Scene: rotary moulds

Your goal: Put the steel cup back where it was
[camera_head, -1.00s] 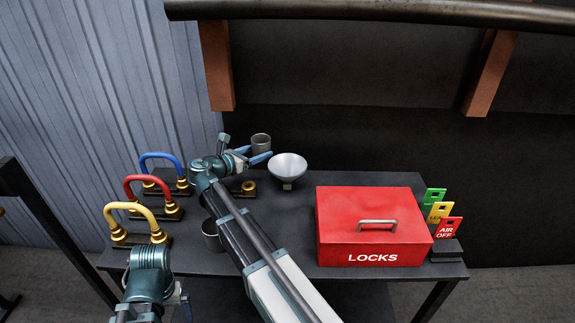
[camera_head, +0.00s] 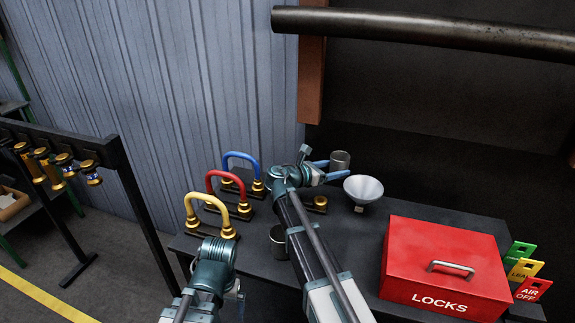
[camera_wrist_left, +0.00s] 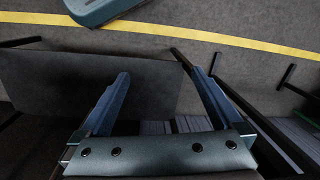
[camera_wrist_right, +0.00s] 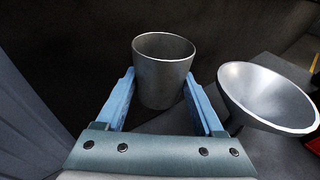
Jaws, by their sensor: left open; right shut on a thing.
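A grey steel cup (camera_head: 341,159) is at the back of the dark table (camera_head: 345,245); it also shows upright in the right wrist view (camera_wrist_right: 164,62). My right gripper (camera_head: 326,168) is shut on it, one blue finger on each side (camera_wrist_right: 160,85). I cannot tell whether its base touches the table. A second grey cup (camera_head: 277,243) stands near the table's front left edge, partly hidden by my right arm. My left gripper (camera_wrist_left: 163,77) is open and empty, over the dark area near the table's front left; its fingers are mostly hidden in the head view.
A pale funnel-like bowl (camera_head: 363,188) stands just right of the held cup. Blue (camera_head: 240,157), red (camera_head: 228,183) and yellow (camera_head: 208,202) looped handles line the left. A red LOCKS box (camera_head: 440,262) and tags (camera_head: 522,268) fill the right.

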